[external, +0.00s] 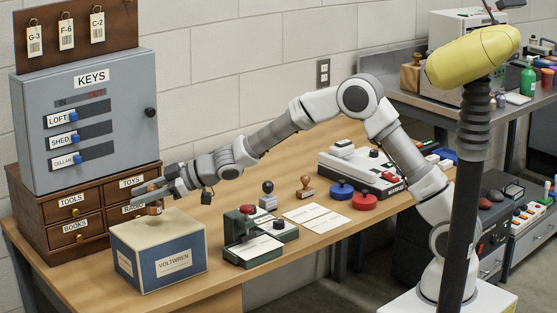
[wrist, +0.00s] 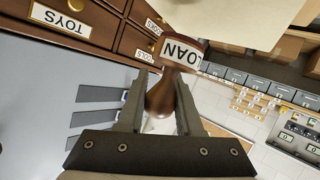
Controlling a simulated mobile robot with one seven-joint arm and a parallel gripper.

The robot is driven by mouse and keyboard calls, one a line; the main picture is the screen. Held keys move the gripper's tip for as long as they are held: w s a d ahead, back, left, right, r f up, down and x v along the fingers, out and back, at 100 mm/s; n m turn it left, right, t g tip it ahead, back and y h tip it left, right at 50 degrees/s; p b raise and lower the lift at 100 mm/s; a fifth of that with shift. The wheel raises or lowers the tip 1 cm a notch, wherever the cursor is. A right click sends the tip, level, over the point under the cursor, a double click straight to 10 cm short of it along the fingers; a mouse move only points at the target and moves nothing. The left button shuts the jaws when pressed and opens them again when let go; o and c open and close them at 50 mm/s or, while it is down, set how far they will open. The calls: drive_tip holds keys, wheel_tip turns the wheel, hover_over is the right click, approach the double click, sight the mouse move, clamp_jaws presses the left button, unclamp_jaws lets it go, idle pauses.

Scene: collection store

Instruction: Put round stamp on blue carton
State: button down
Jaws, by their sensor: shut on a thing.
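My gripper (external: 152,193) is shut on the handle of a brown wooden stamp (external: 154,209), at the left of the external view. In the wrist view the stamp (wrist: 160,98) is between my gripper's fingers (wrist: 161,82), with a round base and a LOAN label. The blue carton (external: 160,256), with a cream top and a VOLTWREN label, is directly below the stamp. Its cream top also shows in the wrist view (wrist: 238,20). The stamp's base is at or just above the carton top; I cannot tell whether they touch.
A grey key cabinet (external: 90,115) stands on wooden drawers (external: 78,212) close behind my gripper. A green stamping device (external: 255,240) is right of the carton. A dark stamp (external: 268,195), another wooden stamp (external: 305,187) and ink pads (external: 363,201) lie further right.

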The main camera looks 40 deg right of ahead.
sight(155, 204)
drive_tip(key=shift+f+b, duration=0.65)
drive_tip(key=shift+f, duration=1.15)
drive_tip(key=shift+f, duration=0.2)
drive_tip(key=c, duration=0.6)
unclamp_jaws()
drive_tip(key=shift+r, duration=0.2)
drive_tip(key=shift+s+d+r, duration=0.15)
drive_tip(key=shift+s+d, duration=0.05)
drive_tip(key=shift+d, duration=0.05)
drive_tip(key=p+v, duration=0.1)
drive_tip(key=v, duration=1)
drive_tip(key=shift+s+d+p, duration=0.1)
drive_tip(key=shift+s+p, duration=0.05)
drive_tip(key=shift+p, duration=0.25)
